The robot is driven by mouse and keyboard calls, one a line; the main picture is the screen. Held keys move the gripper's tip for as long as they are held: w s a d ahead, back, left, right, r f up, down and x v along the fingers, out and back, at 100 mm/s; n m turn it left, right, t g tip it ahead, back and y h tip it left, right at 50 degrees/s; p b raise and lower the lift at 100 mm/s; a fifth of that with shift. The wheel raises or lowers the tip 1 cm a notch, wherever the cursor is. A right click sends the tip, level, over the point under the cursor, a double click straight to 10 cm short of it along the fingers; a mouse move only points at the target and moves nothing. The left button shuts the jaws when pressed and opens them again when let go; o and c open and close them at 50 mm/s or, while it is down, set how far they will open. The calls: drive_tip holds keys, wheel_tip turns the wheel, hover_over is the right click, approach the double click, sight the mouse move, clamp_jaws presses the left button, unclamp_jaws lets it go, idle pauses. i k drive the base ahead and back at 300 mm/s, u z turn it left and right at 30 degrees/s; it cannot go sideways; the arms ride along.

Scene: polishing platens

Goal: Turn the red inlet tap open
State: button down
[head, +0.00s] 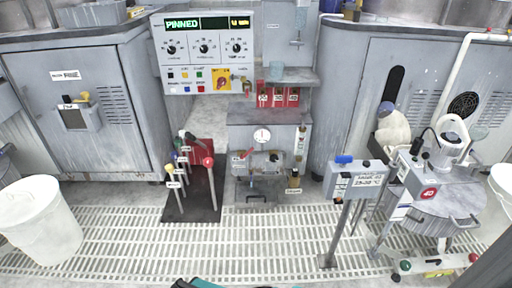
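A small slanted red handle (246,153) shows in the head view on the front left of a grey unit, just below a round white gauge (262,136). It looks like the red inlet tap; its label is too small to read. It appears tilted, and I cannot tell whether the tap is open or shut. My gripper is not clearly in view. Only a dark and teal piece, perhaps of my arm, shows at the bottom edge, well away from the handle.
Levers with coloured knobs, one a red ball (208,161), stand on a dark mat (196,195) to the left. A labelled post box (356,181) and a round-lidded machine (440,205) stand to the right. A white bin (40,218) is at far left. The grated floor (255,235) in front is clear.

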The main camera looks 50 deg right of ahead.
sight(242, 157)
drive_tip(key=u, duration=0.15)
drive_tip(key=i, duration=0.9)
drive_tip(key=z, duration=0.05)
